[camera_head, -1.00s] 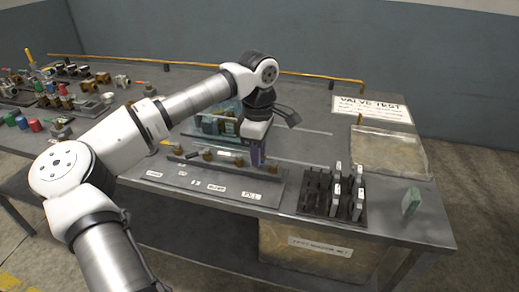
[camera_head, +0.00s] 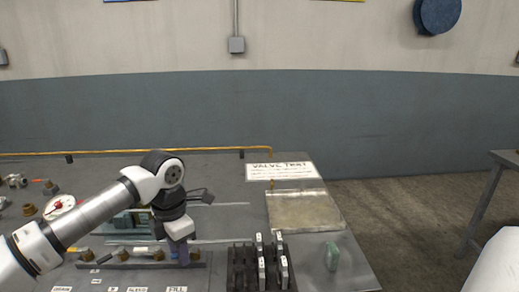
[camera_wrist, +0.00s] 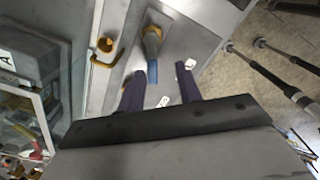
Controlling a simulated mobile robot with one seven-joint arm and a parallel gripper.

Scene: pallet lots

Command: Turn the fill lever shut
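My gripper (camera_head: 183,256) points down over the right end of the valve strip, just behind the FILL label (camera_head: 177,289). In the wrist view its two purple fingers (camera_wrist: 161,88) are apart, with nothing gripped between them. A lever with a blue handle (camera_wrist: 152,72) on a brass-coloured valve (camera_wrist: 152,40) shows just beyond and between the fingertips; it appears to be the fill lever. I cannot tell whether a finger touches it. In the head view the gripper hides this lever.
A black rack (camera_head: 240,270) with several white-topped pieces stands right of the strip. A shallow tray (camera_head: 297,212) and a green block (camera_head: 332,256) lie further right. A VALVE TEST sign (camera_head: 282,171) lies behind. A hooked brass part (camera_wrist: 106,50) is near the fingers in the wrist view.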

